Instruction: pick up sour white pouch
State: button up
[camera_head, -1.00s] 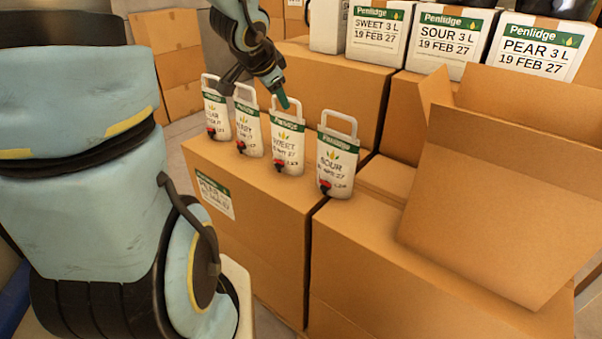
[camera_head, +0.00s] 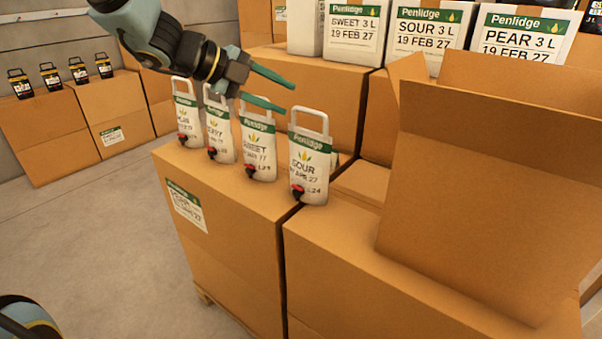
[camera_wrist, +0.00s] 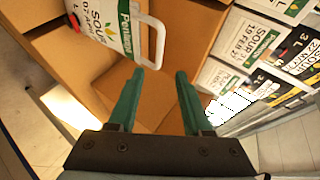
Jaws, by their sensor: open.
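The sour white pouch (camera_head: 309,168) stands upright at the right end of a row of white pouches on a cardboard box. It has a white loop handle, a green band and a red tap low on its front. In the wrist view the pouch (camera_wrist: 104,22) is at the top left, partly cut off, with its handle near the left fingertip. My gripper (camera_head: 288,92) is open and empty, its green fingers above and behind the sweet pouch (camera_head: 258,148), pointing toward the sour pouch's handle. In the wrist view the open fingers (camera_wrist: 160,75) have only cardboard between them.
Two more white pouches (camera_head: 218,130) (camera_head: 187,118) stand left of the sweet one. An open cardboard box (camera_head: 480,190) stands close on the right. White labelled cartons (camera_head: 425,28) stand behind. Black pouches (camera_head: 78,70) stand on boxes at far left.

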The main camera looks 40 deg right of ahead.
aim_at(313, 111)
jog(key=shift+p+x, duration=0.5)
jog(key=shift+x, duration=3.1)
jog(key=shift+c, duration=0.2)
grip_shut()
jog(key=shift+a, duration=0.1)
